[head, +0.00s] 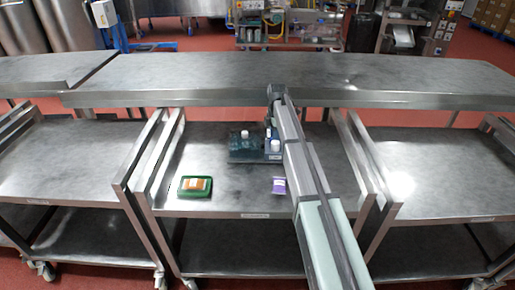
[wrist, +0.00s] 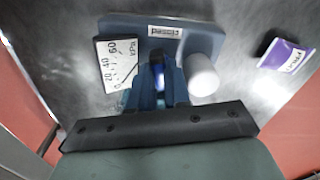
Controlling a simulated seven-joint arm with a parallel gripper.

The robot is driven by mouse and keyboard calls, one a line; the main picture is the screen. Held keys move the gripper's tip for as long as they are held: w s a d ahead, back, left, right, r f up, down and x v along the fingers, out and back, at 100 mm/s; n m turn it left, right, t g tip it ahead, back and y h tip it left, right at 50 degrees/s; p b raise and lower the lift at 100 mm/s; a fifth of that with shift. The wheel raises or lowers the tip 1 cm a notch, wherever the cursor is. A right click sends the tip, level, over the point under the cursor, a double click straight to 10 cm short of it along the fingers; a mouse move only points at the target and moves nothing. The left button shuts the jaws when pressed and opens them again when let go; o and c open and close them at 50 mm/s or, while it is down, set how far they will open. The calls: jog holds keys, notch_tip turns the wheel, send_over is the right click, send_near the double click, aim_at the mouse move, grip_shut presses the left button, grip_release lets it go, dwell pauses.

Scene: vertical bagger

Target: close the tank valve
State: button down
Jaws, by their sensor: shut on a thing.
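The valve unit is a blue-grey block (wrist: 140,30) in the wrist view, with a small white label that looks upside down and is hard to read. A square gauge marked in kPa (wrist: 118,62) is at its left and a white rounded cylinder (wrist: 201,75) at its right. My gripper (wrist: 159,88) is shut on a blue handle (wrist: 158,72) between them. The fingers hide most of the handle, so its angle is unclear. In the head view the unit shows only partly beside my arm, with a white cap (head: 275,145).
A purple and white packet (head: 279,186) lies by my arm and also shows in the wrist view (wrist: 286,56). A raised shelf (head: 200,80) runs behind.

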jog(key=shift+a+m, duration=0.2)
jog(key=shift+m, duration=1.4)
jog(key=c, duration=1.4)
grip_release()
jog(key=o, duration=0.5)
jog(key=shift+d, duration=0.1)
jog(key=shift+r, duration=2.5)
